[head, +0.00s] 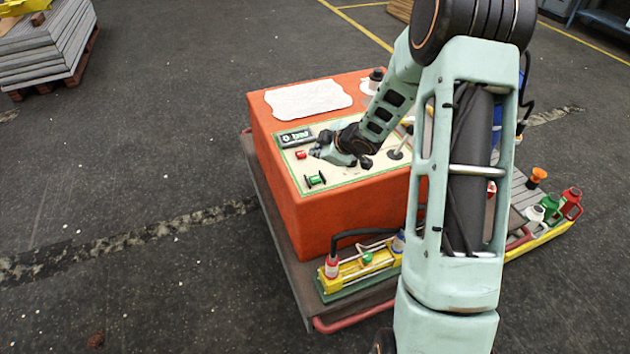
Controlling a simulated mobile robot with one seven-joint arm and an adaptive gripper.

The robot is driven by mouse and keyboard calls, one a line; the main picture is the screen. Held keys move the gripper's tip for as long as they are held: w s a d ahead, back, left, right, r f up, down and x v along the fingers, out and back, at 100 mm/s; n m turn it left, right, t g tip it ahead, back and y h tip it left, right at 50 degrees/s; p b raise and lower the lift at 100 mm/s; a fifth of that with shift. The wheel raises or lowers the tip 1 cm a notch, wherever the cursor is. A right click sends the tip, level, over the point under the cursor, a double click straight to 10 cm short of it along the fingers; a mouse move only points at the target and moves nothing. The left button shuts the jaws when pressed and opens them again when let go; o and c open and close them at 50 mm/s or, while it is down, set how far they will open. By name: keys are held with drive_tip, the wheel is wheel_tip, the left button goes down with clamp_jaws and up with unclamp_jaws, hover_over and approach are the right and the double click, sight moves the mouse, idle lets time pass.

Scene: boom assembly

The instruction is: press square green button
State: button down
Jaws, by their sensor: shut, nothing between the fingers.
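A green button (316,179) sits near the front left corner of the light control panel (340,181), between two dark side pieces. It is too small here to be sure that it is square. My gripper (322,153) is shut and empty. It is over the panel, behind the green button and a little to its right in the picture, apart from it. I cannot tell its exact height above the panel. My gripper and forearm hide the middle of the panel.
A red button (301,155) and a dark display (295,137) lie left of my gripper. A lever (397,153) stands to its right. The panel is on an orange box (310,216). A yellow fixture (361,264) is in front, and bottles (571,203) stand at right.

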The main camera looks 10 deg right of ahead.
sight(316, 180)
wheel_tip(316, 180, down, 8)
drive_tip(key=b, duration=0.6)
drive_tip(key=shift+r, duration=0.25)
idle(0.9)
drive_tip(key=shift+f+b, duration=0.4)
drive_tip(key=shift+b, duration=0.05)
drive_tip(key=shift+f+b, duration=0.45)
drive_tip(key=shift+f, duration=0.1)
idle(0.5)
drive_tip(key=shift+r+p, duration=0.95)
wheel_tip(316, 180, up, 5)
drive_tip(key=p, duration=0.5)
drive_tip(key=shift+r, duration=0.1)
